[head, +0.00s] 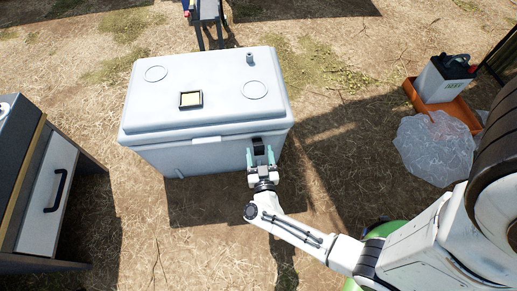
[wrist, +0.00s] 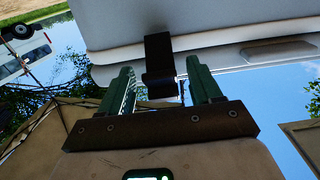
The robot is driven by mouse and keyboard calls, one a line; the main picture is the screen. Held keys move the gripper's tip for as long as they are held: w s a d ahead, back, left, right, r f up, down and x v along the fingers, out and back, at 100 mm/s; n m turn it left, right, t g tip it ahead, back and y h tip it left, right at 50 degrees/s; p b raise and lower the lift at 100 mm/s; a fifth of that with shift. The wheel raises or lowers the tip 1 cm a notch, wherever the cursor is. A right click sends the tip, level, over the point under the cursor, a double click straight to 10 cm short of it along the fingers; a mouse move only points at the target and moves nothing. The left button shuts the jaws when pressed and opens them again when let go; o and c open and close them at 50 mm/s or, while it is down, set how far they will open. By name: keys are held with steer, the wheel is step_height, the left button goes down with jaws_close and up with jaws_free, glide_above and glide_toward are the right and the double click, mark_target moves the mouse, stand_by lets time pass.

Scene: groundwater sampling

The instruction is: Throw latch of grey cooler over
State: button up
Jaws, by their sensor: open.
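The grey cooler (head: 205,95) stands closed on the ground in the middle of the head view. Its dark latch (head: 258,146) sits on the front face near the right end, just under the lid edge. My gripper (head: 261,158) is at the front of the cooler, right at the latch, with its green fingers open. In the wrist view the black latch (wrist: 158,62) hangs across the lid seam, between the two open fingers (wrist: 160,90) as seen from there. I cannot tell whether a finger touches it. The cooler's underside edge and lid (wrist: 230,40) fill the top of that view.
A dark cabinet with a white drawer front (head: 48,195) stands at the left. At the right are a clear plastic bag (head: 435,145) and an orange tray (head: 432,106) holding a white container (head: 441,80).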

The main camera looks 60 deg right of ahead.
steer(key=shift+x, duration=1.3)
steer(key=shift+c, duration=0.2)
jaws_close()
